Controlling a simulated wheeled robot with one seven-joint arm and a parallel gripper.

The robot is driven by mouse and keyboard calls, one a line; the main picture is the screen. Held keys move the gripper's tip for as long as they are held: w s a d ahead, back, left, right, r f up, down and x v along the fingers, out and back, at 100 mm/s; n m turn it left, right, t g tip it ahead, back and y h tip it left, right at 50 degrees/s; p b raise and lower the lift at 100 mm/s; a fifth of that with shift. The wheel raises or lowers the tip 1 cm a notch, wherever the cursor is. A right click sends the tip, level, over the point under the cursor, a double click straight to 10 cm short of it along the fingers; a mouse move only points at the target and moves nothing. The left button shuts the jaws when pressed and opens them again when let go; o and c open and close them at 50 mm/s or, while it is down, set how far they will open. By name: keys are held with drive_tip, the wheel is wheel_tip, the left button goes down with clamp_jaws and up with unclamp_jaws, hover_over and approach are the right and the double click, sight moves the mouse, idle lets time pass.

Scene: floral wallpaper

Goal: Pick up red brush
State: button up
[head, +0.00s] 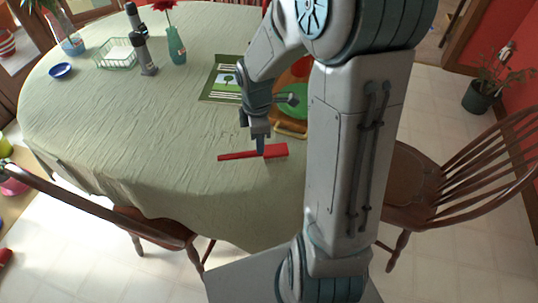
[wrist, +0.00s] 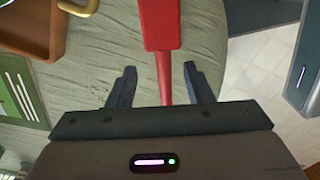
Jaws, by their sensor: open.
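The red brush (head: 234,156) lies on the green tablecloth near the front edge of the table, its wider end to the right. My gripper (head: 261,146) is over the brush, pointing down at its middle. In the wrist view the red brush (wrist: 163,60) runs from the top edge down between the two fingers of my gripper (wrist: 163,85). The fingers are open and apart, with a gap on each side of the thin part. Part of the brush is hidden behind the gripper body, and I cannot tell how far the fingertips are above the cloth.
A wooden tray (wrist: 82,38) and a green patterned mat (head: 224,80) lie behind the brush. The cloth left of the brush is clear. Chairs (head: 440,180) flank the table.

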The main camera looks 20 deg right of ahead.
sight(253, 156)
drive_tip(key=f, duration=0.4)
drive_tip(key=f+b, duration=0.1)
drive_tip(key=f, duration=0.1)
drive_tip(key=shift+s+a+f, duration=0.15)
drive_tip(key=shift+a+f, duration=0.05)
drive_tip(key=shift+a, duration=0.05)
drive_tip(key=shift+c, duration=0.3)
clamp_jaws()
